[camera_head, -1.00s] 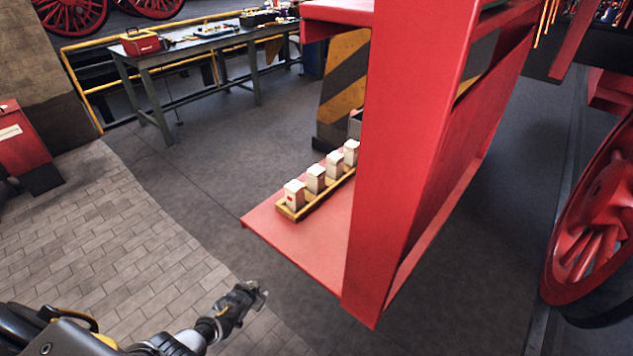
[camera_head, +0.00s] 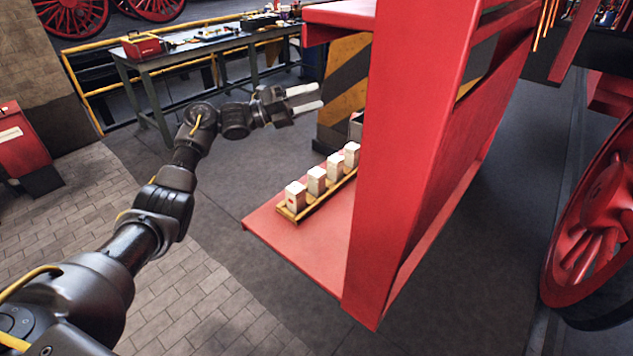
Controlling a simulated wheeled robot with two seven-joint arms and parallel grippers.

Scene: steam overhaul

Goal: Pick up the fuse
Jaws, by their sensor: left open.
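Several white block-shaped fuses stand upright in a row in a yellow tray (camera_head: 290,213) on the red shelf (camera_head: 300,245). The nearest fuse (camera_head: 295,195) has a small red mark on its front. Another fuse (camera_head: 317,180) stands just behind it, and the farthest visible fuse (camera_head: 351,154) is close to the red upright panel. My left gripper (camera_head: 306,98) is open and empty. It is raised above and beyond the row of fuses in the picture, apart from them, with its fingers pointing right. My right gripper is not in view.
The red upright panel (camera_head: 405,150) rises at the shelf's right side. A workbench (camera_head: 190,52) with a red toolbox (camera_head: 143,46) stands behind, by a yellow railing. A striped yellow-black block (camera_head: 345,85) is behind the shelf. Floor left of the shelf is clear.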

